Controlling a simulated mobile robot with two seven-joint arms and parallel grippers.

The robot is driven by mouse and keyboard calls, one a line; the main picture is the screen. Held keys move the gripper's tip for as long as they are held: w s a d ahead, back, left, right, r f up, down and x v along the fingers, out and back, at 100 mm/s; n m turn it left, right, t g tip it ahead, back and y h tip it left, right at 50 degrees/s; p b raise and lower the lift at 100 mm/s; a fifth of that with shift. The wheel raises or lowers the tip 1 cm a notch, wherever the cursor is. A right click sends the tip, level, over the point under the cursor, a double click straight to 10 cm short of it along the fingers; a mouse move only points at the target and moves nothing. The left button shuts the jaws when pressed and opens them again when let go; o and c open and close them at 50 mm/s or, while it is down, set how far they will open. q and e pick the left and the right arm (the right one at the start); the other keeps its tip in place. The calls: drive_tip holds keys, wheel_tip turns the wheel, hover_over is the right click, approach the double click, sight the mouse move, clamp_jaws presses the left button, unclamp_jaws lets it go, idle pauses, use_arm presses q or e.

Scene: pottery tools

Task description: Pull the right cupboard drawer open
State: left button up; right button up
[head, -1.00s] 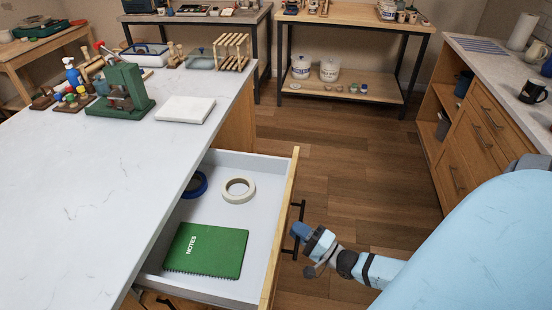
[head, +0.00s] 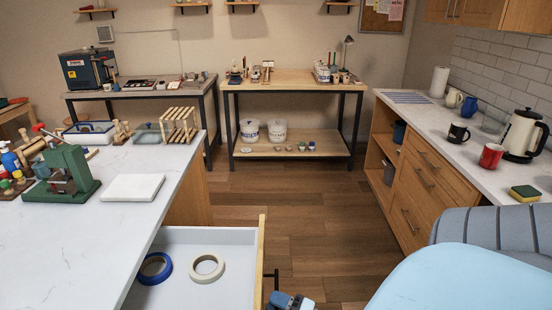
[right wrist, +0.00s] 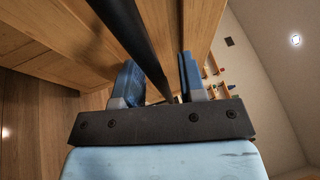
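The open drawer (head: 228,254) juts out from under the left white worktop at the bottom of the head view, and its near part is cut off. A blue tape roll (head: 154,268) and a cream tape roll (head: 207,267) lie inside. The black bar handle (head: 276,281) is on its wooden front. My right gripper (head: 287,301) is at the handle, mostly below the frame edge. In the right wrist view the handle (right wrist: 136,38) runs between the two blue fingers of my right gripper (right wrist: 162,82), which stand apart with a gap beside the bar. My left gripper is not in view.
The white worktop (head: 70,240) carries a green press (head: 64,178) and a white slab (head: 133,187). A right-hand cabinet (head: 423,185) has closed drawers. Wooden floor (head: 310,220) lies clear between them. A grey striped chair-like shape (head: 500,238) is at the lower right.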

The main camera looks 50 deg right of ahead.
drive_tip(key=b+v, duration=0.1)
drive_tip(key=v, duration=1.2)
drive_tip(key=shift+s, duration=0.4)
drive_tip(key=shift+d, duration=0.15)
